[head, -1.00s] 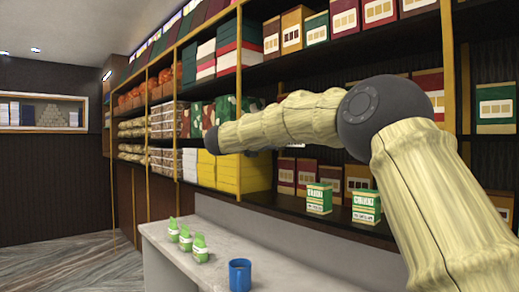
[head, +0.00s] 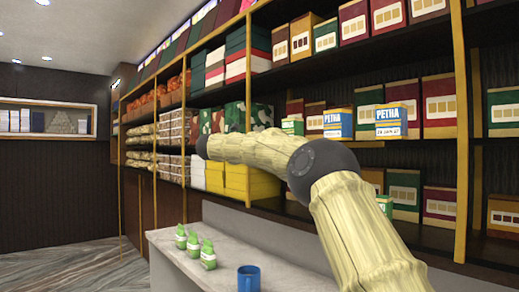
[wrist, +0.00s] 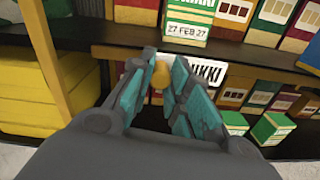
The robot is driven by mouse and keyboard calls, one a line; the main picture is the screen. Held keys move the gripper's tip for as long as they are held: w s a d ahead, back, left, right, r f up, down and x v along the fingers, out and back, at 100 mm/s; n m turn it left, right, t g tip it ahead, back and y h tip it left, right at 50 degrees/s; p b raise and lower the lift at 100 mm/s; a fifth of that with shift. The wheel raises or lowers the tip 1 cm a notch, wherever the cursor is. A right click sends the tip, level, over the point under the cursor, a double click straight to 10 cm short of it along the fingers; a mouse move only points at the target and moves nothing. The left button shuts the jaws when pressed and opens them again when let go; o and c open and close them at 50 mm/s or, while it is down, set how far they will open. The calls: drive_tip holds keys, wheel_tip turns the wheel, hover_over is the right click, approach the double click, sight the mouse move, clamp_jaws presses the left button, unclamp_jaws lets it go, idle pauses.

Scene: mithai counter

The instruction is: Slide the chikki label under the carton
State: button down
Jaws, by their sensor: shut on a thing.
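My gripper (wrist: 163,64) shows in the wrist view with teal finger pads, shut on the chikki label (wrist: 207,75). The label is white with black letters, its left part hidden by the fingers. It is at the front edge of the upper shelf (wrist: 228,50), just below the carton (wrist: 187,22). That carton is green and white, reads "27 FEB 27" and stands on the shelf. Whether the label touches the shelf edge is unclear. A small orange patch shows between the fingers. In the head view a green carton (head: 292,127) stands partly behind another; my arm hides the gripper.
Blue PETHA cartons (head: 391,121) stand on the same shelf. A yellow post (wrist: 55,72) rises left of my gripper. A blue mug (head: 248,279) and green packets (head: 208,254) are on the counter (head: 228,238).

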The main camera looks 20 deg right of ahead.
drive_tip(key=shift+d, duration=0.1)
drive_tip(key=c, duration=1.3)
unclamp_jaws()
drive_tip(key=shift+s+d, duration=0.1)
drive_tip(key=shift+d, duration=0.1)
drive_tip(key=v, duration=1.2)
drive_tip(key=shift+a, duration=0.2)
